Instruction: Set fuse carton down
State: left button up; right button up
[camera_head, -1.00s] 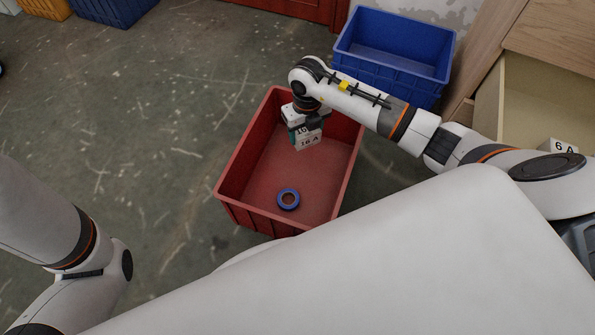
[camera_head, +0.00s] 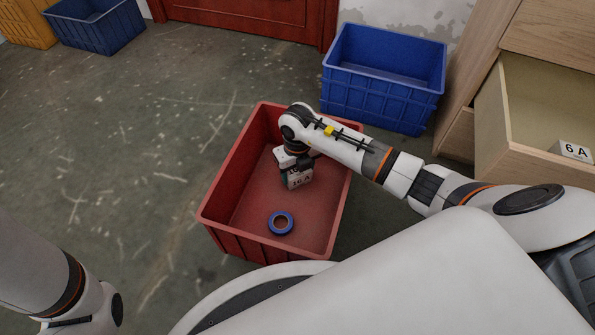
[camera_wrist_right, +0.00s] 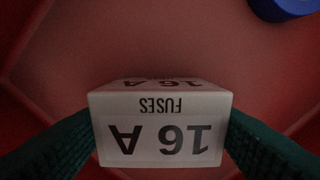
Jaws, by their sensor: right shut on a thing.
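The fuse carton (camera_head: 299,180) is a small white box marked 16 A, inside the red crate (camera_head: 226,240). In the right wrist view the carton (camera_wrist_right: 160,130) reads "FUSES 16 A" upside down, between two dark green fingers. My right gripper (camera_head: 291,172) is shut on it, low in the crate. I cannot tell whether the carton touches the crate floor. My left arm shows at the lower left of the head view; its gripper is out of view.
A blue ring of tape (camera_head: 281,223) lies on the crate floor near the carton. A blue crate (camera_head: 382,88) stands behind. At right, an open wooden drawer (camera_head: 535,115) holds a 6 A carton (camera_head: 571,151). Floor left of the red crate is clear.

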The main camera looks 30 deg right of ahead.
jog(key=shift+f, duration=0.1)
jog(key=o, duration=1)
jog(key=shift+o, duration=0.2)
